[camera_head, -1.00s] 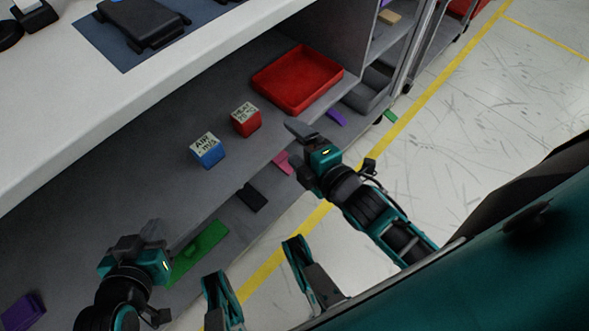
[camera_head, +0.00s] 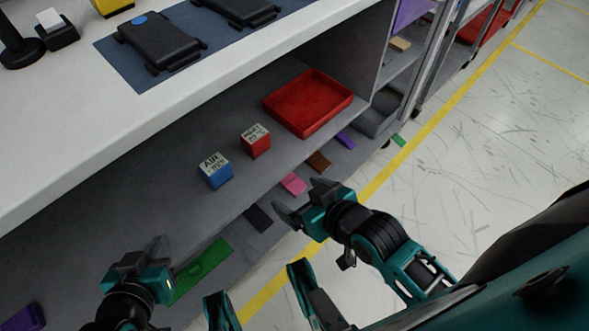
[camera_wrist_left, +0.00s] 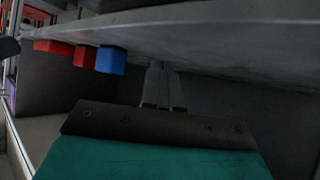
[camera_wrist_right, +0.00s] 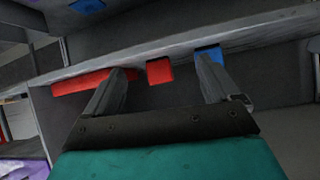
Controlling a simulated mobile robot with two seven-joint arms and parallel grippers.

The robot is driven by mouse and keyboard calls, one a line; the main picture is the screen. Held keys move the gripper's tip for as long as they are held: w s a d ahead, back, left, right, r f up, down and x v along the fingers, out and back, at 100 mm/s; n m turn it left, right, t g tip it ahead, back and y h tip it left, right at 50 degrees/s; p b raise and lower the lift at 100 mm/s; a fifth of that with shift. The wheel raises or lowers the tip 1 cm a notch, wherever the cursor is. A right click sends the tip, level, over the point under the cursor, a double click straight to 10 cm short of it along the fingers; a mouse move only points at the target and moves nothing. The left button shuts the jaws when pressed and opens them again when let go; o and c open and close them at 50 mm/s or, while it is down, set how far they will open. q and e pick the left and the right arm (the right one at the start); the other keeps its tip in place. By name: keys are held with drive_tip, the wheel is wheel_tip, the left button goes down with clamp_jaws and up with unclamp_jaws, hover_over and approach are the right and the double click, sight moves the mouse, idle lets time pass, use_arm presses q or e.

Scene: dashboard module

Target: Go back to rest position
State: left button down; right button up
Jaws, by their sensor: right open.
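My left gripper (camera_head: 150,256) is low at the left of the head view, in front of the lower shelf. In the left wrist view its fingers (camera_wrist_left: 164,85) are close together with nothing seen between them. My right gripper (camera_head: 302,200) is in front of the shelf edge, near the picture's middle. Its fingers are spread and empty, as the right wrist view (camera_wrist_right: 158,92) also shows. On the shelf stand a blue block (camera_head: 215,177) labelled AIR and a red block (camera_head: 256,146) with a white labelled top. A red tray (camera_head: 318,129) lies to their right. Both grippers are apart from them.
The white worktop (camera_head: 180,105) overhangs the grey shelf and carries a blue mat (camera_head: 118,62) with black modules. Below the shelf edge are a green piece (camera_head: 203,270), a pink piece (camera_head: 293,184) and a black piece (camera_head: 258,218). Open floor (camera_head: 500,130) with yellow lines lies right.

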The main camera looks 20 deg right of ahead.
use_arm(q)
drive_tip(key=s+a+r+y+p, duration=0.1)
drive_tip(key=a+r+p, duration=0.3)
drive_tip(key=r+p, duration=0.9)
drive_tip(key=s+p, duration=0.1)
drive_tip(key=p, duration=0.5)
drive_tip(key=shift+a, duration=0.15)
use_arm(e)
drive_tip(key=s+d+r+h, duration=0.1)
drive_tip(key=d+r, duration=0.3)
drive_tip(key=r, duration=0.9)
drive_tip(key=shift+s, duration=0.5)
